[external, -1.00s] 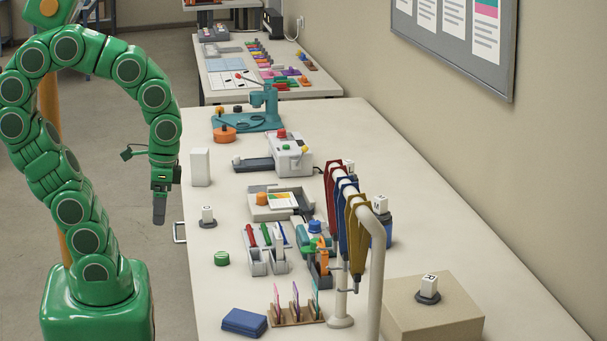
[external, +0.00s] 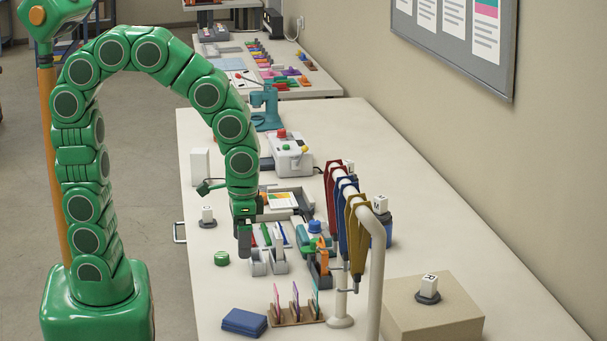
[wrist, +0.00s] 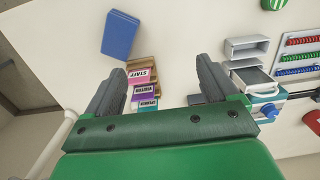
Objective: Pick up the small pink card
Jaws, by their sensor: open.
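The small pink card (wrist: 142,75), marked STAFF, stands in a wooden rack (external: 297,317) at the table's near edge. It is in the rack's left slot in the external view (external: 276,296). A purple card (wrist: 145,88) and a teal one (wrist: 147,102) stand beside it in the same rack. My gripper (external: 244,255) is open, with nothing seen between its fingers, and points down above the table, behind the rack in the external view. In the wrist view the pink card shows just inside the left finger, beyond my gripper (wrist: 163,70). The cards' lower parts are hidden.
A blue stack (external: 244,322) lies left of the rack. A post (external: 368,290) with hanging lanyards (external: 358,235) rises right of the rack. A green round lid (external: 221,258) lies on clear table at left.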

